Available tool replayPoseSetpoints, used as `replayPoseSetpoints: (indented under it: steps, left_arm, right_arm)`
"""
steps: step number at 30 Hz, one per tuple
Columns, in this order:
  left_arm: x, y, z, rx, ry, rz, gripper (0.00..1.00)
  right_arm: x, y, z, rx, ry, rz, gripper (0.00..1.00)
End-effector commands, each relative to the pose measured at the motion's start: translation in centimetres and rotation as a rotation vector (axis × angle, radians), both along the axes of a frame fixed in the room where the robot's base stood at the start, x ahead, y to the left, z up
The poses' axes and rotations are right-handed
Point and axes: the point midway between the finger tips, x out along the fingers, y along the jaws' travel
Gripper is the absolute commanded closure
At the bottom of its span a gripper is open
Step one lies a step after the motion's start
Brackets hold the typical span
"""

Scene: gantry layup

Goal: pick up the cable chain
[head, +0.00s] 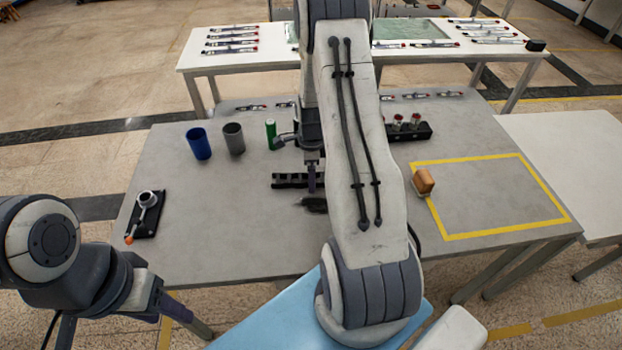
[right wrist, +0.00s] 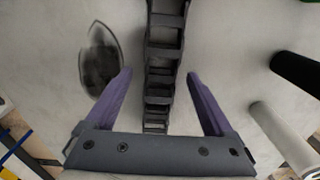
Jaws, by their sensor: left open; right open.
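The cable chain (head: 288,181) is a short black linked strip lying on the grey table, left of the middle in the head view. In the right wrist view the cable chain (right wrist: 165,48) runs lengthwise from the top edge down between the fingers. My right gripper (right wrist: 159,76) is open, with one purple finger on each side of the chain and clear space to both. In the head view my right arm hides part of that gripper and perhaps the chain's right end. My left gripper (head: 174,306) is open and empty off the table's front left edge.
A dark oval patch (right wrist: 101,60) lies beside the chain. A green cylinder (head: 271,134), grey cup (head: 234,138) and blue cup (head: 198,143) stand behind it. A black fixture (head: 146,216) sits far left. An orange-brown block (head: 424,181) is by the yellow outline. The front left table is clear.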

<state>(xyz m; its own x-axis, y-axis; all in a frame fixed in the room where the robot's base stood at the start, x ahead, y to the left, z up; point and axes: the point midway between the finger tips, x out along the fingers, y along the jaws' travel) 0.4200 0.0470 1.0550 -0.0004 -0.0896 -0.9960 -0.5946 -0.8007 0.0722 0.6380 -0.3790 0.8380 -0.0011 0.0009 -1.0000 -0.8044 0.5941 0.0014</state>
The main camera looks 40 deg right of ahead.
Motion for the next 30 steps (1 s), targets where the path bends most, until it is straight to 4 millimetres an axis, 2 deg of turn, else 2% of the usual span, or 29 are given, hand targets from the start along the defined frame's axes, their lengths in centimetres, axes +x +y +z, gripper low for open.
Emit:
replayPoseSetpoints:
  steps: [5, 8, 12, 23, 26, 30]
  left_arm:
    - [0.0, 0.0, 0.0, 0.000, 0.000, 0.000, 0.50]
    - [0.0, 0.0, 0.0, 0.000, 0.000, 0.000, 0.50]
    - [0.0, 0.0, 0.0, 0.000, 0.000, 0.000, 0.50]
    - [0.0, 0.0, -0.1, 0.000, 0.000, 0.000, 0.50]
    - [0.0, 0.0, -0.3, 0.000, 0.000, 0.000, 0.50]
    - [0.0, 0.0, -0.7, 0.000, 0.000, 0.000, 0.50]
  right_arm:
    - [0.0, 0.0, 0.0, -0.001, -0.002, 0.000, 0.12]
    - [0.0, 0.0, 0.0, -0.001, -0.001, 0.000, 0.47]
    - [0.0, 0.0, 0.0, -0.001, -0.001, 0.000, 1.00]
    - [0.1, -0.1, 0.4, -0.002, -0.002, 0.000, 1.00]
    - [0.1, -0.1, 1.2, -0.003, -0.005, 0.000, 1.00]
    - [0.2, -0.1, 3.4, -0.004, -0.007, 0.000, 1.00]
